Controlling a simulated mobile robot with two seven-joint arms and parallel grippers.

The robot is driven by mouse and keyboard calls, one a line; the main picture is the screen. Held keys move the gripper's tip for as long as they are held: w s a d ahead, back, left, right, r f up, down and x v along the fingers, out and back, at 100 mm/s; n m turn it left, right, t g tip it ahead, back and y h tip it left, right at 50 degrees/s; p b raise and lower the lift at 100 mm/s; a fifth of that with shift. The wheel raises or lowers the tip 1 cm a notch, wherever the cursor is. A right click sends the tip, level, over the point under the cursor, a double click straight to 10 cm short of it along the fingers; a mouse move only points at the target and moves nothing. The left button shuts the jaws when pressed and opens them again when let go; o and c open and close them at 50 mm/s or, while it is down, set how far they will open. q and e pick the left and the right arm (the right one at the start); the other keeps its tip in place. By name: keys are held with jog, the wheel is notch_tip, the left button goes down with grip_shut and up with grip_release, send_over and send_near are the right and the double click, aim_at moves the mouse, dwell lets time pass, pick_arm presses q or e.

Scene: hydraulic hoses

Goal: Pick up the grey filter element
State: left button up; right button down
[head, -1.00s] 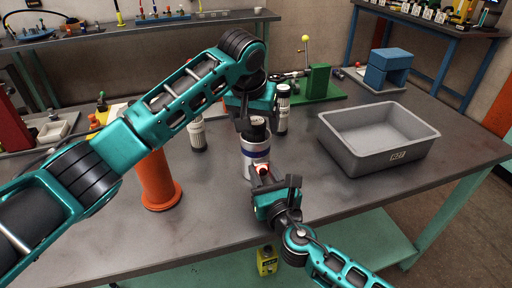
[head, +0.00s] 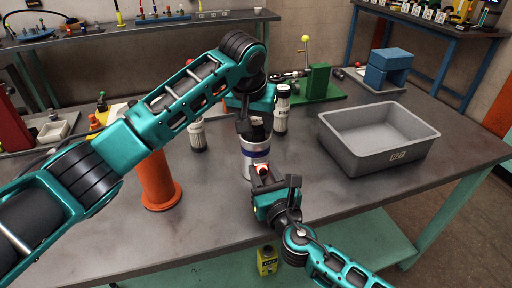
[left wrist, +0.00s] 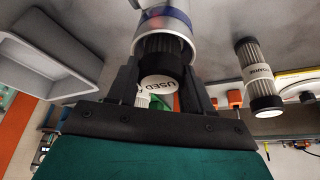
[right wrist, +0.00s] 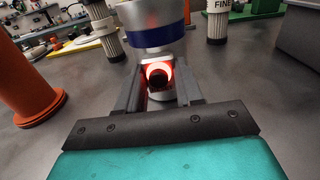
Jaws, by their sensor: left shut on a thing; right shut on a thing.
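A dark grey, ribbed filter element (left wrist: 163,55) with a white end disc lettered "USED" sticks out of the open top of the silver housing (head: 255,150), which has a blue band. Its lower part is hidden in the housing. My left gripper (head: 256,124) is shut on the element's upper end, and its fingers (left wrist: 165,92) stand on either side of it in the left wrist view. My right gripper (head: 263,176) is shut on the red-lit part (right wrist: 159,77) low on the front of the housing, which stands upright on the bench.
Two white filter elements with dark ends stand on the bench, one at left (head: 198,134) and one behind the housing (head: 281,112). An orange stand (head: 156,180) is at left. A grey bin (head: 385,160) is at right. The bench between housing and bin is clear.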

pick_arm(q)
grip_shut()
notch_tip(320, 180, up, 18)
dwell(0.3)
pick_arm(e)
jog(key=c, duration=0.6)
grip_release()
jog(key=shift+c, duration=0.2)
